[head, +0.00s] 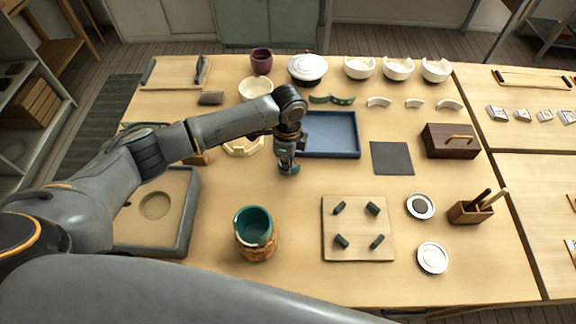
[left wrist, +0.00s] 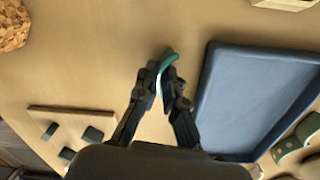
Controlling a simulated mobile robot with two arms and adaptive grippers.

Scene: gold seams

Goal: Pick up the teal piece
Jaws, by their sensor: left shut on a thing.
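My left gripper (head: 289,165) is shut on a small curved teal piece (head: 291,171), pointing down just in front of the blue tray. In the left wrist view, the teal piece (left wrist: 167,58) sticks out between the two fingertips (left wrist: 165,75). I cannot tell whether it touches the table or hangs just above it. A teal cup (head: 253,226) with an uneven rim stands in a cork-like ring (head: 258,248) toward the front. My right gripper is not in view.
The empty blue tray (head: 335,154) lies behind and right of the gripper. A board with several dark pegs (head: 358,250) is at front right. A sand-coloured tray (head: 187,222) is at left. Green curved pieces (head: 332,99) lie behind the blue tray. The table between cup and gripper is clear.

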